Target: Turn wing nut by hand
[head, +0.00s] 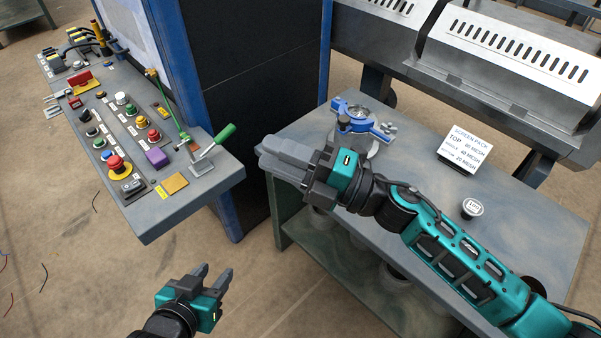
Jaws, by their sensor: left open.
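A blue clamp (353,117) sits around the top of a round metal fitting on the grey workbench. A small metal wing nut (388,128) shows at the clamp's right side. My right gripper (266,152) is in front and to the left of the clamp, apart from the wing nut, with its fingers pointing left. Its two fingers lie close together in this view, and whether a gap is between them is unclear. It partly hides the fitting's lower part. My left gripper (215,275) is low in the picture, open and empty, over the floor and away from the bench.
A control panel (215,181) with buttons and a green-handled lever (215,145) stands at the left. A screen pack card (468,147) and a small round labelled item (472,208) are on the workbench (520,225). A slotted metal machine cover (510,60) is behind.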

